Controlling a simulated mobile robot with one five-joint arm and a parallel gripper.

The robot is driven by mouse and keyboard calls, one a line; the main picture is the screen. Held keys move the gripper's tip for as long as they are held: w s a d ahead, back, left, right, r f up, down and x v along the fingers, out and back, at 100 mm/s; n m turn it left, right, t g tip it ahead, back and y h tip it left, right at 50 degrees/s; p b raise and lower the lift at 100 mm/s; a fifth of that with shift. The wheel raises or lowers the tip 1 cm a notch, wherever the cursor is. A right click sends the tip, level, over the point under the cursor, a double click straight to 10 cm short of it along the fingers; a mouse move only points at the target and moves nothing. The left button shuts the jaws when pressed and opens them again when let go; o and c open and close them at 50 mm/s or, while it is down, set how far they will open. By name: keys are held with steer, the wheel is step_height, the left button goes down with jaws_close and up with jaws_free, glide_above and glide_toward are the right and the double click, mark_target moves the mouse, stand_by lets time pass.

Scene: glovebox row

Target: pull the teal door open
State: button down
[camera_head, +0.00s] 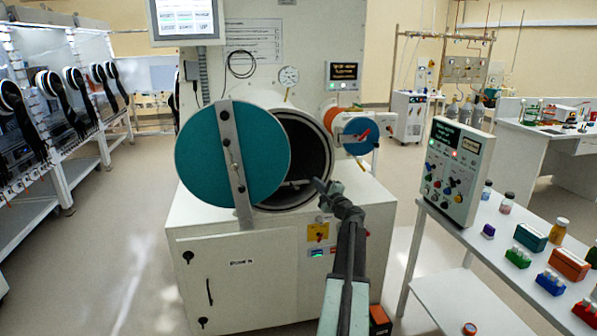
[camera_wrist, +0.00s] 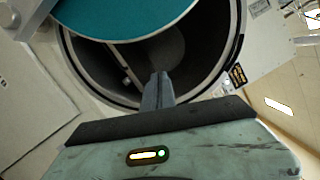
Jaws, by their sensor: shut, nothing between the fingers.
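The teal door (camera_head: 200,155) is a round disc with a grey metal bar (camera_head: 234,165) across it. It stands swung aside to the left of the round chamber opening (camera_head: 308,150), overlapping its left part, so the dark inside shows on the right. In the wrist view the door (camera_wrist: 120,15) fills the upper left, with the dark opening (camera_wrist: 195,60) beside and below it. My gripper (camera_head: 328,188) is shut and empty, in front of the opening's lower right, apart from the door. Its fingers (camera_wrist: 158,88) point toward the opening in the wrist view.
A smaller blue disc port (camera_head: 360,136) with red handle sits right of the opening. The white cabinet (camera_head: 240,275) stands below. At right, a table holds a control box (camera_head: 455,170), bottles and colored racks. Gloveboxes line the left; the floor between is clear.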

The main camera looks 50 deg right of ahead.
steer(key=w+d+r+p, duration=0.1)
steer(key=w+r+p, duration=0.1)
steer(key=w, duration=0.9)
steer(key=shift+w+d+r, duration=0.15)
steer(key=shift+w+d, duration=0.1)
steer(key=shift+w, duration=0.05)
